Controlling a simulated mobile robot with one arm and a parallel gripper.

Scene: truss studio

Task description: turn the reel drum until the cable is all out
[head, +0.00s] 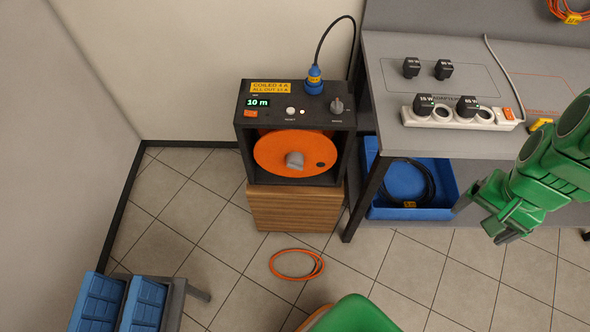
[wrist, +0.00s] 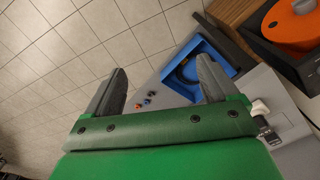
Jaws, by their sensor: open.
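The orange reel drum (head: 280,151) sits in a dark box-shaped housing (head: 243,140) on a wooden block. A grey knob (head: 294,160) stands out from the drum's face. The housing's display reads "10 m". A loop of orange cable (head: 297,265) lies on the floor in front. In the wrist view the drum (wrist: 296,27) shows at the top right corner. My gripper (head: 500,238) is at the right in the head view, well away from the drum. In the wrist view my gripper (wrist: 162,85) has its fingers spread with nothing between them.
A grey workbench (head: 390,140) stands right of the reel, with a power strip (head: 462,118) and several black adapters. A blue tray (head: 380,205) with black cable sits below. Blue bins (head: 144,303) stand at lower left. The floor before the reel is mostly clear.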

